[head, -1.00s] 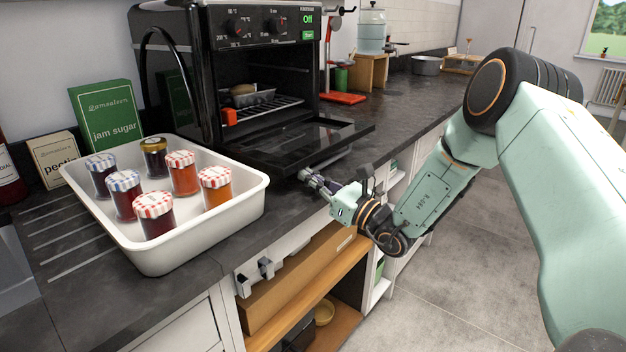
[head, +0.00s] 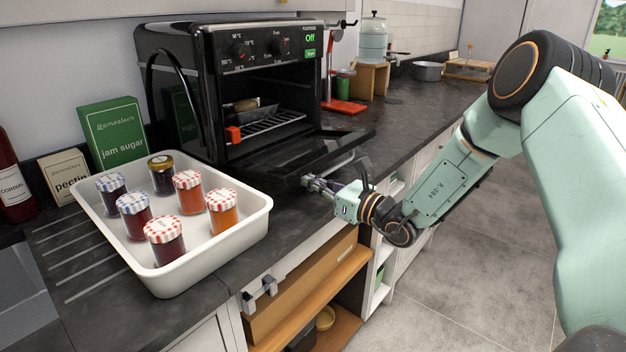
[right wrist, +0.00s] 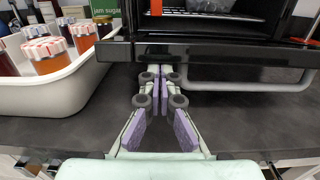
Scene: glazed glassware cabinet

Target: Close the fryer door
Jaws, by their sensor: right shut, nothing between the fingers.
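The fryer is a black countertop oven (head: 265,45) with its front open. Its door (head: 300,150) is hinged at the bottom and hangs out over the counter, tilted a little up from flat. The door's front edge also shows in the right wrist view (right wrist: 215,50), with the bar handle (right wrist: 255,85) below it at right. My right gripper (head: 308,181) is shut and empty. In the right wrist view its fingertips (right wrist: 160,74) sit at the underside of the door's front edge; contact is hard to tell. My left gripper is not in view.
A white tray (head: 262,215) of several jam jars stands on the counter left of the door, close to my right gripper. A red stand (head: 343,105) is right of the oven. A jam sugar box (head: 115,130) stands behind the tray. An orange block (head: 233,133) is at the oven opening.

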